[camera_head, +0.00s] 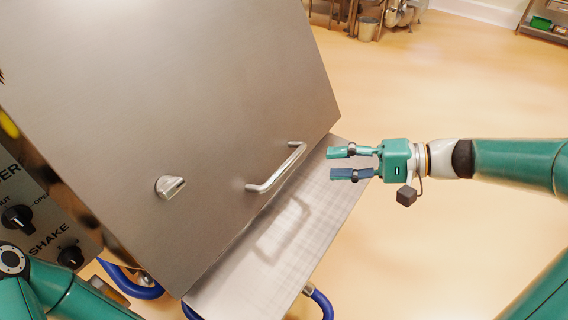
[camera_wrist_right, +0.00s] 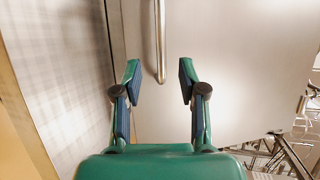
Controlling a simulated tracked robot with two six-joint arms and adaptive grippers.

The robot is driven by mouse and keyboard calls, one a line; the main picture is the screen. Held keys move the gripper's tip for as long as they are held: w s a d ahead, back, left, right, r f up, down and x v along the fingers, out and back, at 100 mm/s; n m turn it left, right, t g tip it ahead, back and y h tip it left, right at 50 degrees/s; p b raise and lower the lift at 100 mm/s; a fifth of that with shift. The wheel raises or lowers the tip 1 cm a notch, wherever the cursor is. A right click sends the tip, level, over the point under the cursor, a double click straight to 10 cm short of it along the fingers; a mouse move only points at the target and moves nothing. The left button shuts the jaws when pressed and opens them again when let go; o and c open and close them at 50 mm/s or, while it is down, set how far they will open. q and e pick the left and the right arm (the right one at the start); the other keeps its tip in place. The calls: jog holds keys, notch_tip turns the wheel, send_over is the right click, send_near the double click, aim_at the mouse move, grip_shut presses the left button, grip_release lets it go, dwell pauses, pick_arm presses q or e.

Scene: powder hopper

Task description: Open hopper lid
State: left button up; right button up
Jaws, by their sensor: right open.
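The hopper lid (camera_head: 190,90) is a large brushed-metal panel, lying closed and sloping in the head view. A metal bar handle (camera_head: 277,170) sits near its lower right edge, and a round latch knob (camera_head: 170,186) is to the left. My right gripper (camera_head: 342,163) is open and empty, to the right of the handle and apart from it. In the right wrist view the handle (camera_wrist_right: 160,40) stands ahead, between the lines of the two open fingers (camera_wrist_right: 158,80). My left arm shows at the lower left; its gripper is out of frame.
A metal ledge (camera_head: 270,250) runs below the lid's edge. A control panel (camera_head: 40,215) with black knobs is at the left. Blue curved tubes (camera_head: 320,302) show under the hopper. The floor (camera_head: 440,90) to the right is clear; shelving stands far back.

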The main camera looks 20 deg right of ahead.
aim_at(286, 163)
jog(key=x, duration=1.1)
grip_shut()
jog(key=shift+a, duration=0.1)
